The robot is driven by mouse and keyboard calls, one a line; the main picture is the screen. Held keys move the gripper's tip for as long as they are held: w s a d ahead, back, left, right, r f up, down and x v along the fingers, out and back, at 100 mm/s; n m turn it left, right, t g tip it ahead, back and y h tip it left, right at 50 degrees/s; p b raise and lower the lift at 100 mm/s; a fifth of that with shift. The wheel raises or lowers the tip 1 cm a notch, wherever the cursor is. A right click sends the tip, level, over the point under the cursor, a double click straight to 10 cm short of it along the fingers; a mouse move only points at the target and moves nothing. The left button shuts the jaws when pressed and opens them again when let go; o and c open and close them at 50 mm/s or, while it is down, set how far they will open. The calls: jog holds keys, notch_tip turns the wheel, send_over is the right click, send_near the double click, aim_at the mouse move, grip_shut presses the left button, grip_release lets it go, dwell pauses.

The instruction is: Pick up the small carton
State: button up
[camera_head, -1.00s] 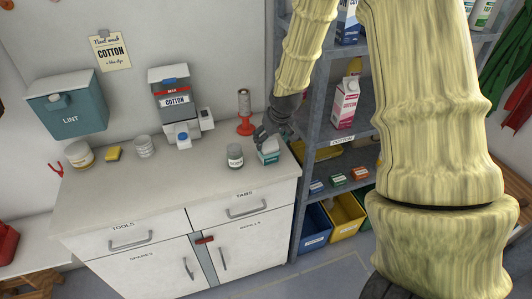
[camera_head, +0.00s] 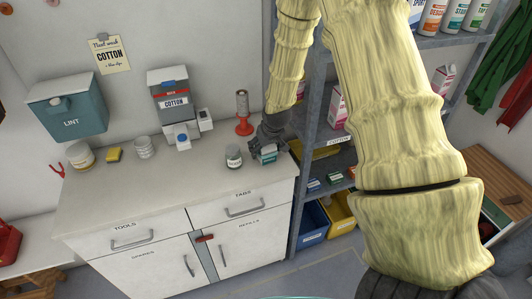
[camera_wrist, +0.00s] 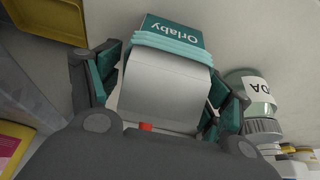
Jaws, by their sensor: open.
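The small carton (camera_head: 266,153), white and teal, stands on the right end of the white counter (camera_head: 120,205). In the wrist view the carton (camera_wrist: 165,90) fills the space between the fingers, with a pale grey-white face and a teal side lettered "Orlaby". My gripper (camera_head: 268,144) reaches down over the carton and partly hides it. In the wrist view my gripper (camera_wrist: 166,78) is open, with one finger on each side of the carton. Narrow gaps seem to remain, but I cannot tell whether either finger touches it.
A lidded jar (camera_head: 234,157) stands close left of the carton; it also shows in the wrist view (camera_wrist: 252,100). A red-based spindle (camera_head: 243,122) stands behind. The grey shelf unit (camera_head: 308,130) rises just right of the counter. The counter's front is clear.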

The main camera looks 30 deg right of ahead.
jog(key=shift+x, duration=0.9)
jog(key=c, duration=0.9)
